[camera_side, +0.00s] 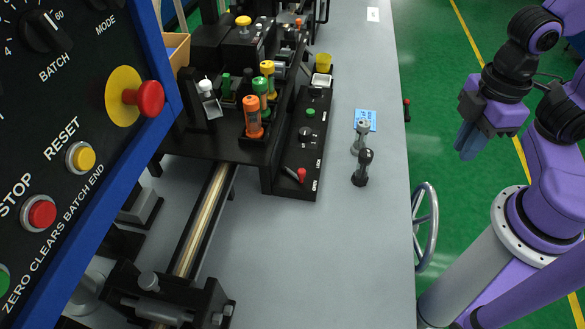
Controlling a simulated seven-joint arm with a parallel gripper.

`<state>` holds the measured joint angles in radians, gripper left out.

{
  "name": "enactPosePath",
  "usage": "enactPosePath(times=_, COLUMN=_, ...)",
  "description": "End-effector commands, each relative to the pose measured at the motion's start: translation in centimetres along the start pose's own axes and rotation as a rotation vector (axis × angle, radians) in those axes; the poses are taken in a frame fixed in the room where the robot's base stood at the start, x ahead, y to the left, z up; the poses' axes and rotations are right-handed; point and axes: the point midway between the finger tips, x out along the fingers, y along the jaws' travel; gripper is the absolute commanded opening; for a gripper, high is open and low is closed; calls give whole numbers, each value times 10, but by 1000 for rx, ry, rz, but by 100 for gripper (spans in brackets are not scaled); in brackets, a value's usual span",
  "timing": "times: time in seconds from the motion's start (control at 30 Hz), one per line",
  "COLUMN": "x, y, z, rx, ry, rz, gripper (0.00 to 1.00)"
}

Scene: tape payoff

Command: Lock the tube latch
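A small lever with a red knob (301,175) sits at the near end of the black control panel (290,152). It lies beside small white labels that seem to read LOCK and OPEN, and its knob points toward the near, OPEN side. I take it for the tube latch. My gripper (466,143), with blue fingers, hangs over the green floor to the right of the bench, well apart from the lever. The fingers overlap from this side, so their gap is hidden.
Two upright knobbed pegs, one grey (361,135) and one black (362,168), stand on the grey bench (340,240) right of the panel, near a blue card (366,117). A handwheel (427,225) is at the bench's right edge.

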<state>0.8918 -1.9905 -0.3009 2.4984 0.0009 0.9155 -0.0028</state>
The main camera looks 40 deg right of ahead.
Motion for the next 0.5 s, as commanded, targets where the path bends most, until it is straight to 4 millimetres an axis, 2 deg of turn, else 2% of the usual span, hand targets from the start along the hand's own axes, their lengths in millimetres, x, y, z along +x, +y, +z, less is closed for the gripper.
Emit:
enactPosePath(times=0.17, x=-3, y=6, z=-24, rx=-51, ry=-19, rz=12, gripper=0)
enactPosePath(times=0.5, x=-6, y=26, z=-118, rx=-261, ry=-102, rz=59, gripper=0)
